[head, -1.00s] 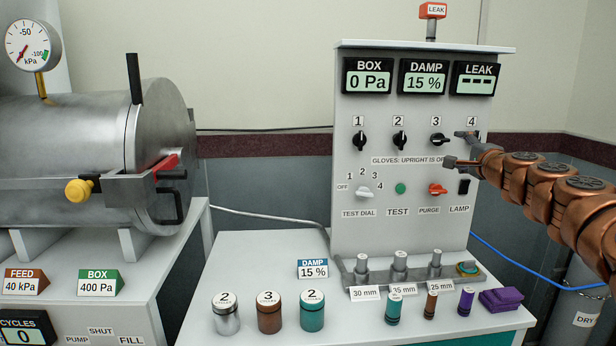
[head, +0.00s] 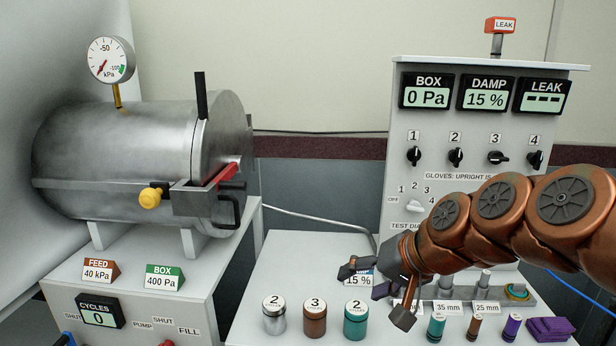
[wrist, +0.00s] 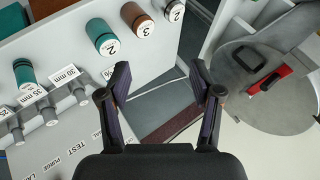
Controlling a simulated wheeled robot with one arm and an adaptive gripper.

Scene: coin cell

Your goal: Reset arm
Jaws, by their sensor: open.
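My gripper (head: 378,291) is at the end of my copper arm, in front of the lower left part of the white control panel (head: 560,90). Its fingers are spread with nothing between them. In the head view my arm hides the lower controls of the panel, such as the test button, purge and lamp. Of the four glove knobs, knob 3 (head: 497,157) is turned sideways, while knob 1 (head: 414,155) and knob 2 (head: 456,158) stand upright.
A steel chamber (head: 120,150) with a red handle (head: 228,172) stands at the left. Jars (head: 314,320) labelled 2, 3 and 2 stand below my gripper on the table.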

